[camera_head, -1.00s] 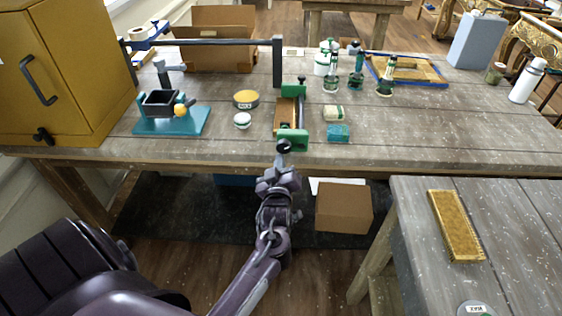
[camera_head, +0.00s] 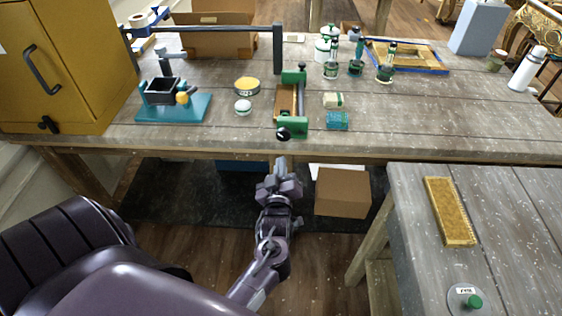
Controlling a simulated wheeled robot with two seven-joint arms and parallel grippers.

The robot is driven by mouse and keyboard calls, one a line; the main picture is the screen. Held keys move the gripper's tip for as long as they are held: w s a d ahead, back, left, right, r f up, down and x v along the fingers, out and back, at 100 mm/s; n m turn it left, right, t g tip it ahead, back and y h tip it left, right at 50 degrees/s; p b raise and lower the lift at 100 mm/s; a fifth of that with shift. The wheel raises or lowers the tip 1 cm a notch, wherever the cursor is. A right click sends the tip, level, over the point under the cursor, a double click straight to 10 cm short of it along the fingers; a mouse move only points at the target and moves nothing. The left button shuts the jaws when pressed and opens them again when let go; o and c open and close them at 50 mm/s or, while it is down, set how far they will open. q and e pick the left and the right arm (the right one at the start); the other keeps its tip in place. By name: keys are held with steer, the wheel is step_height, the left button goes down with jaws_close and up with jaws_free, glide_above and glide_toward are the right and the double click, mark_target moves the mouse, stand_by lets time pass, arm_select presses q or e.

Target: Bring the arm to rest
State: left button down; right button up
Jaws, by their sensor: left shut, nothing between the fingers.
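My left gripper (camera_head: 281,165) is in front of the near edge of the workbench (camera_head: 400,133), over the floor gap below the bench top. Its fingers are together and hold nothing. The arm reaches up from the lower middle of the view. A green clamp-like device with a black knob (camera_head: 284,134) stands at the bench's near edge, just beyond the fingertips and apart from them. My right gripper is not in view.
A yellow cabinet (camera_head: 70,60) stands at the left, beside a teal-based device (camera_head: 172,106). A brown box (camera_head: 342,192) sits under the bench. At the right, a second table (camera_head: 510,215) holds a golden brush-like block (camera_head: 449,211) and a round green-knobbed item (camera_head: 466,299).

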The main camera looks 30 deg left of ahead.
arm_select(q)
steer(key=shift+f, duration=0.15)
steer(key=s+d+f+m+g+h, duration=0.2)
steer(key=s+d+f+m+h, duration=0.15)
steer(key=f, duration=0.65)
steer(key=s+d+f+m+g+h, duration=0.2)
steer(key=s+d+f+m, duration=0.15)
steer(key=f, duration=0.75)
steer(key=s+d+f+m+g+h, duration=0.2)
steer(key=s+d+f, duration=0.15)
steer(key=f, duration=0.65)
steer(key=s+f+m+g, duration=0.2)
steer(key=s+f, duration=0.3)
steer(key=s, duration=0.5)
steer(key=s+a+f+m+g+h, duration=0.1)
steer(key=s+f, duration=0.4)
steer(key=s, duration=0.5)
steer(key=s+a+f+m+g, duration=0.1)
steer(key=s+f+m+g, duration=0.1)
steer(key=s+f+g, duration=0.3)
steer(key=s, duration=0.4)
steer(key=shift+s+f+m+h, duration=0.35)
steer(key=shift+s+f+m, duration=0.05)
